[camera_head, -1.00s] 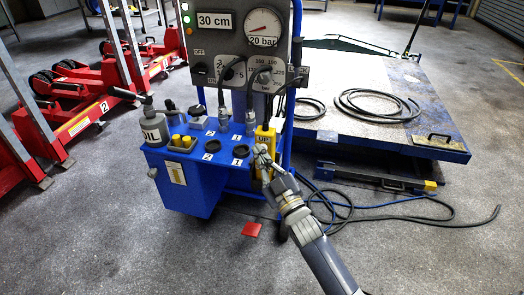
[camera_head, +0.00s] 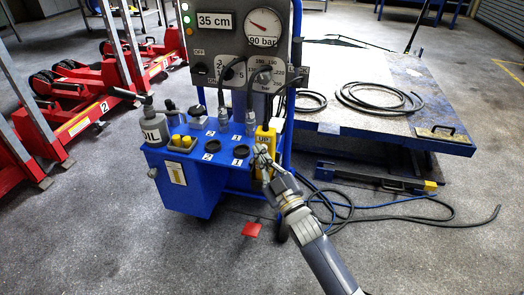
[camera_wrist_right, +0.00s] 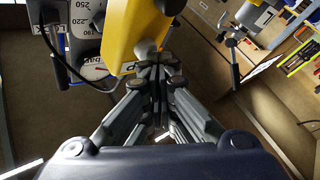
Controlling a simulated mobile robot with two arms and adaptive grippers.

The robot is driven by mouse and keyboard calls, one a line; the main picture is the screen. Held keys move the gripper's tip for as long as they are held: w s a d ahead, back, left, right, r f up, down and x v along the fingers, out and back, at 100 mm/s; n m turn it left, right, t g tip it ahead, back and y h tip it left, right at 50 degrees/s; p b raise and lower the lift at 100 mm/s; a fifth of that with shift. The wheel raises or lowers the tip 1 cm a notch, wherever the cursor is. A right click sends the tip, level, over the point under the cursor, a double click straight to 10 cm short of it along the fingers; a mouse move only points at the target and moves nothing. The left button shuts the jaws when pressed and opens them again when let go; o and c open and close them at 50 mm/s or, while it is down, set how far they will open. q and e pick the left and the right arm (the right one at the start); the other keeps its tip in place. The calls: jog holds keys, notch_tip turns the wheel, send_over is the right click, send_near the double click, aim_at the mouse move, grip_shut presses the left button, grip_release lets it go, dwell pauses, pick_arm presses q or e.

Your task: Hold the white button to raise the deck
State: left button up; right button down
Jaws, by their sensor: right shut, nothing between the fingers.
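A yellow pendant marked UP (camera_head: 264,141) hangs on the front right of the blue cart, and it also shows in the right wrist view (camera_wrist_right: 128,32). My right gripper (camera_head: 261,153) is shut, its fingertips against or very near the lower part of the pendant. In the right wrist view, a pale round button (camera_wrist_right: 146,47) shows right at the closed fingertips (camera_wrist_right: 158,72), partly covered by them. The deck (camera_head: 385,85), a blue-edged platform with a grey top, stands behind at the right. The display (camera_head: 214,20) reads 35 cm and the gauge (camera_head: 264,24) 90 bar. My left gripper is not in view.
The blue cart (camera_head: 187,190) carries an oil can (camera_head: 152,128) and knobs. Coiled black hoses (camera_head: 378,97) lie on the deck. Hoses also trail on the floor (camera_head: 420,218) at right. Red column lifts (camera_head: 75,115) stand at left.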

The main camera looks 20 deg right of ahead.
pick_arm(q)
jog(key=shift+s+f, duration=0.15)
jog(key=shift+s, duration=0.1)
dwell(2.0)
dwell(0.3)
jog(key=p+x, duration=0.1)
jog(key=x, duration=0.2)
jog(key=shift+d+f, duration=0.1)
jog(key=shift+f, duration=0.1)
pick_arm(e)
jog(key=shift+s+a, duration=0.55)
jog(key=shift+s, duration=0.3)
pick_arm(q)
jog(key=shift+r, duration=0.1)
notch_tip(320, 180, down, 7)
jog(key=p, duration=0.2)
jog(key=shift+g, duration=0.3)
pick_arm(e)
jog(key=shift+s+a, duration=0.7)
jog(key=shift+s, duration=0.35)
jog(key=shift+s+a, duration=0.7)
jog(key=shift+s, duration=0.35)
